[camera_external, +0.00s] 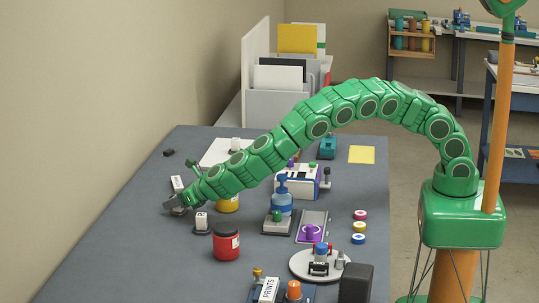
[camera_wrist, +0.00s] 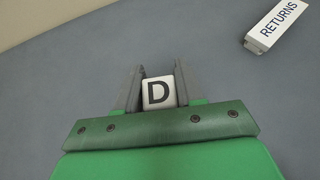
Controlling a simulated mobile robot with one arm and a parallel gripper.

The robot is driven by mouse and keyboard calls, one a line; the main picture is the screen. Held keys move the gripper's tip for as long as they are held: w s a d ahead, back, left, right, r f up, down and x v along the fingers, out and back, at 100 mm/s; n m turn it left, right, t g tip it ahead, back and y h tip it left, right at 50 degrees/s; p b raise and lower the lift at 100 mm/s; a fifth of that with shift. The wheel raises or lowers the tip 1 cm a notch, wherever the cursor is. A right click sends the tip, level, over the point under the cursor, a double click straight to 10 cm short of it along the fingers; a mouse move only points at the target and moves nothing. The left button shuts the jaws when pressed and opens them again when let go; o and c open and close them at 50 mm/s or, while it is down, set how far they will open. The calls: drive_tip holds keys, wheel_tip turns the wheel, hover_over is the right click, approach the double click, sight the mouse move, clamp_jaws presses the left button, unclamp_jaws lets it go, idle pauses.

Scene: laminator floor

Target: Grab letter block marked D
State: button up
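The letter block D (camera_wrist: 158,93) is a small white cube with a black D on its visible face. In the wrist view it sits between the two grey fingers of my gripper (camera_wrist: 159,78), with little or no gap at its sides. Whether the fingers press on it or only stand around it cannot be told. In the external view my gripper (camera_external: 175,205) is low over the far left part of the blue-grey table. The D block is not clearly visible there, hidden at the gripper.
A white RETURNS sign (camera_wrist: 276,25) stands near the gripper. In the external view a white block on a dark base (camera_external: 201,221), a red jar (camera_external: 226,243) and a yellow jar (camera_external: 228,204) are close by. The table surface (camera_external: 130,235) left of them is clear.

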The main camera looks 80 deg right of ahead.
clamp_jaws()
drive_tip(key=shift+r, duration=0.1)
wheel_tip(320, 180, up, 4)
drive_tip(key=shift+f, duration=0.25)
drive_tip(key=shift+s+d+r, duration=0.15)
drive_tip(key=shift+s, duration=0.15)
drive_tip(key=shift+s+d+r, duration=0.55)
drive_tip(key=shift+s+r, duration=0.95)
drive_tip(key=shift+s, duration=0.65)
drive_tip(key=shift+s+d+r, duration=0.6)
drive_tip(key=shift+s+r, duration=0.95)
drive_tip(key=shift+s, duration=0.65)
drive_tip(key=shift+s+d+r, duration=0.55)
drive_tip(key=shift+s+r, duration=0.95)
drive_tip(key=shift+s, duration=0.65)
